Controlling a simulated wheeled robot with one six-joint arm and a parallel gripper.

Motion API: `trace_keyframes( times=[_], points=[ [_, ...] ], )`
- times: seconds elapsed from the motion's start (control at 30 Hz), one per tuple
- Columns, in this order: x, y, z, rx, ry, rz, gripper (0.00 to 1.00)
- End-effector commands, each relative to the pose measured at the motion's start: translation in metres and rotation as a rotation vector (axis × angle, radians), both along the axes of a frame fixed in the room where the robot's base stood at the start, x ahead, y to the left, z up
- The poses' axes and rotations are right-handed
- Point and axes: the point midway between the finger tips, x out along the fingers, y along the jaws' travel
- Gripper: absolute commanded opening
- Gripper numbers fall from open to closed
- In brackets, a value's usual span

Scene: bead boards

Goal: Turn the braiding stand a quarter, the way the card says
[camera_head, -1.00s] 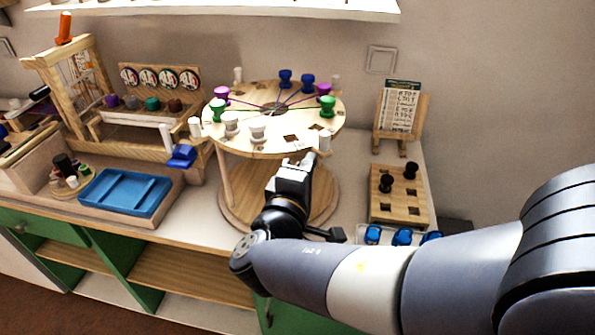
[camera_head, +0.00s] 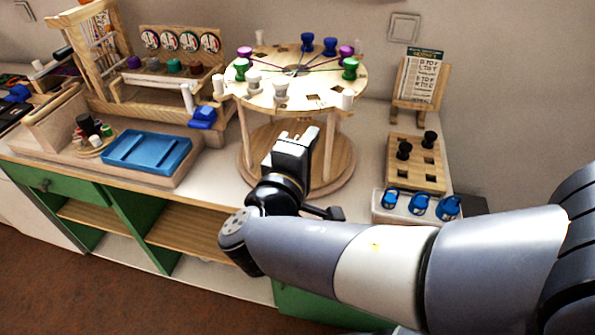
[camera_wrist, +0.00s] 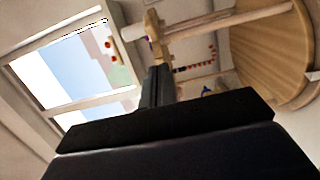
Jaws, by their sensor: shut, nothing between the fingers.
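The braiding stand's round wooden top (camera_head: 310,98) stands on posts over a round base (camera_head: 343,165). Green, purple, blue and white bobbins sit around its rim, with threads running to the centre. The card (camera_head: 418,78) leans on a small wooden easel right of the stand; its printing is too small to read. My gripper (camera_head: 301,130) is shut and empty, below the near edge of the top, in front of the stand's posts. I cannot tell if it touches anything. In the wrist view my shut fingers (camera_wrist: 158,82) point up toward the underside of wooden parts.
A peg block (camera_head: 416,163) with two black bobbins and a white holder (camera_head: 405,212) with blue items stand at the right. A blue tray (camera_head: 147,152), a blue clip-like object (camera_head: 203,117) and a wooden loom frame (camera_head: 90,60) are at the left.

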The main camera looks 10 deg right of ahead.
Motion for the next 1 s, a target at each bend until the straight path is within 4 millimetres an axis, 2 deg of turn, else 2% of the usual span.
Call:
trace_keyframes(
  times=[0.3,0.5,0.7,1.0],
  points=[
    [-0.039,0.016,0.000,0.001,0.000,0.006,0.00],
    [-0.057,0.022,0.000,0.000,-0.001,0.004,0.00],
    [-0.065,0.024,0.000,-0.001,0.000,0.001,0.00],
    [-0.067,0.024,0.000,-0.001,0.000,0.000,0.00]
  ],
)
